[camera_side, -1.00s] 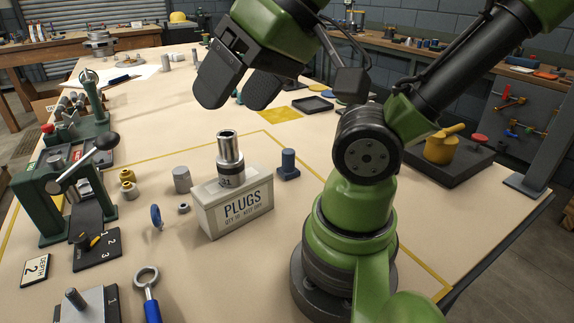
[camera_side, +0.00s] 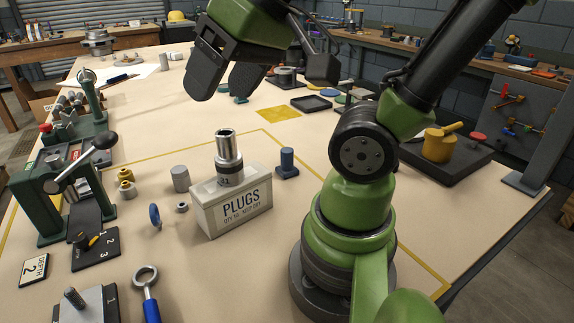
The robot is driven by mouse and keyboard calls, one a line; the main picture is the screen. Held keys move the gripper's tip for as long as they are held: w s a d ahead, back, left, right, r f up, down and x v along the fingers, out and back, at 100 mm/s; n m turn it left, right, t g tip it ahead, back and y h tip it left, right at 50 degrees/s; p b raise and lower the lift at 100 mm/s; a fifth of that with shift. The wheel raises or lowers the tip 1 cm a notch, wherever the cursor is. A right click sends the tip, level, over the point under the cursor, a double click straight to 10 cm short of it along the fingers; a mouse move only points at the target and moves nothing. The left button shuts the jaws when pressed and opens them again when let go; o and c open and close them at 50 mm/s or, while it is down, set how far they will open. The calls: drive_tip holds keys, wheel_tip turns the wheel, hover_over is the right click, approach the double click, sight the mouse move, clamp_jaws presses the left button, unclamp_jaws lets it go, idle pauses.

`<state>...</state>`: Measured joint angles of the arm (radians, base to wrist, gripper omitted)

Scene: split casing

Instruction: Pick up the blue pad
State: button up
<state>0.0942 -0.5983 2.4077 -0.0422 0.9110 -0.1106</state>
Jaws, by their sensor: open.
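A small flat blue piece (camera_side: 330,93), which looks like the blue pad, lies on the far part of the bench, beside a dark square tray (camera_side: 311,104). It is small in the picture, so its exact shape is hard to tell. My gripper (camera_side: 222,84) hangs above the bench to the left of it, fingers pointing down, open and with nothing between the fingers. The gripper is clearly apart from the blue piece.
A yellow square (camera_side: 278,113) lies flat in front of the tray. Teal discs (camera_side: 240,99) lie under the gripper. A green press (camera_side: 55,205) stands left.

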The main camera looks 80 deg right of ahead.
drive_tip(key=w+d+f+n+g+h, duration=0.1)
drive_tip(key=w+d+f+g+h, duration=0.15)
drive_tip(key=w+d, duration=0.5)
drive_tip(key=n+g+y, duration=0.2)
drive_tip(key=n+g, duration=0.1)
drive_tip(key=g, duration=0.3)
hover_over(287, 150)
drive_tip(key=w, duration=0.2)
drive_tip(key=shift+h, duration=0.25)
drive_tip(key=f, duration=1.6)
drive_tip(key=shift+s+d+f, duration=0.15)
drive_tip(key=shift+s+f, duration=0.1)
drive_tip(key=shift+f, duration=0.05)
drive_tip(key=f, duration=0.2)
drive_tip(key=s+f, duration=0.1)
drive_tip(key=f, duration=0.1)
drive_tip(key=shift+d+f, duration=0.1)
drive_tip(key=shift+f, duration=0.15)
drive_tip(key=f, duration=0.5)
drive_tip(key=shift+s+a+f, duration=0.2)
drive_tip(key=shift+s+f, duration=0.1)
drive_tip(key=shift+s, duration=0.1)
drive_tip(key=shift+c, duration=0.2)
drive_tip(key=c, duration=1)
